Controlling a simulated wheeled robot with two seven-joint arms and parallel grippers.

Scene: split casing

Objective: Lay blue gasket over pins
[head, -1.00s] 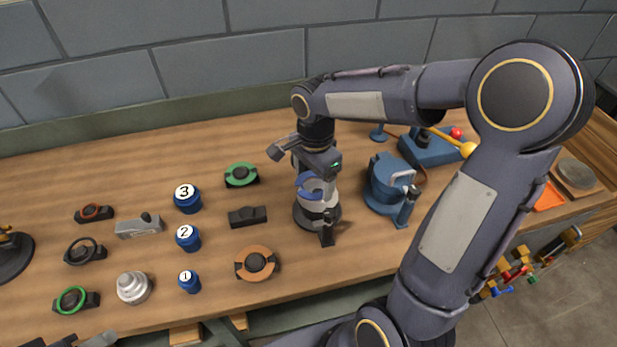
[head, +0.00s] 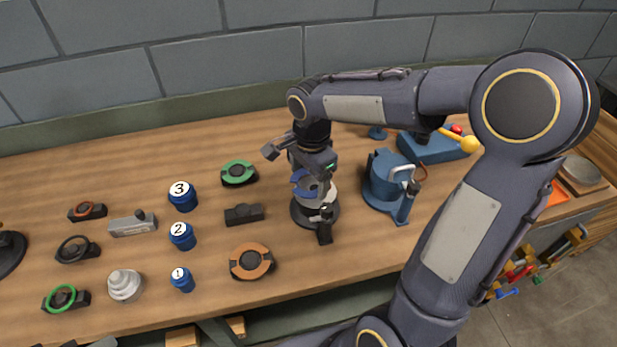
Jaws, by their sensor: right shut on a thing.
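My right gripper (head: 316,182) points down over the casing base and is shut on the blue gasket (head: 302,185). The gasket shows as a blue arc at the left of the jaws, at the top of the casing base. The casing base (head: 328,197) is a pale cylinder on a dark round foot. My gripper hides most of its top, so the pins do not show. I cannot tell whether the gasket touches the casing. Grey parts at the bottom left edge look like the tip of my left gripper (head: 103,343), mostly cut off.
A blue casing part with a handle (head: 388,180) stands close to the right. An orange ring holder (head: 251,261), a dark block (head: 244,214) and a green ring holder (head: 239,173) lie to the left. Numbered blue cylinders (head: 182,236) stand farther left.

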